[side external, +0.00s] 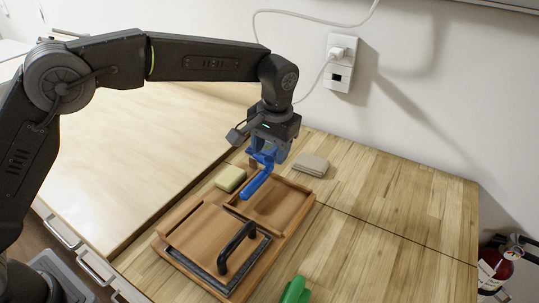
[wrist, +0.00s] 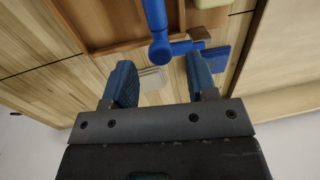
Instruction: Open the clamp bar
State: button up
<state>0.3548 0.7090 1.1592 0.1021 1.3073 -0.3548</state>
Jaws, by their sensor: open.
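A blue bar with a rounded handle (side external: 254,184), which looks like the clamp bar, is at the far end of a wooden tray (side external: 190,212). In the wrist view the blue handle (wrist: 156,28) points down the picture and meets a blue crosspiece (wrist: 184,47). My gripper (side external: 268,158) is above the far end of the tray, close to the bar. In the wrist view my gripper (wrist: 161,68) is open and nothing is held; the handle's rounded end appears just beyond the fingertips. Contact cannot be told. In the side view my gripper partly hides the bar's far end.
A black handle (side external: 231,246) stands on a dark-framed panel at the tray's near end. A yellow sponge (side external: 230,179) is left of the bar, a beige pad (side external: 311,165) to the right. A green object (side external: 295,291) is at the front. The right tabletop (side external: 400,220) is clear.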

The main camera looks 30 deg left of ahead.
jog(key=shift+a+f, duration=0.15)
jog(key=shift+f, duration=1)
jog(key=shift+c, duration=0.4)
grip_shut()
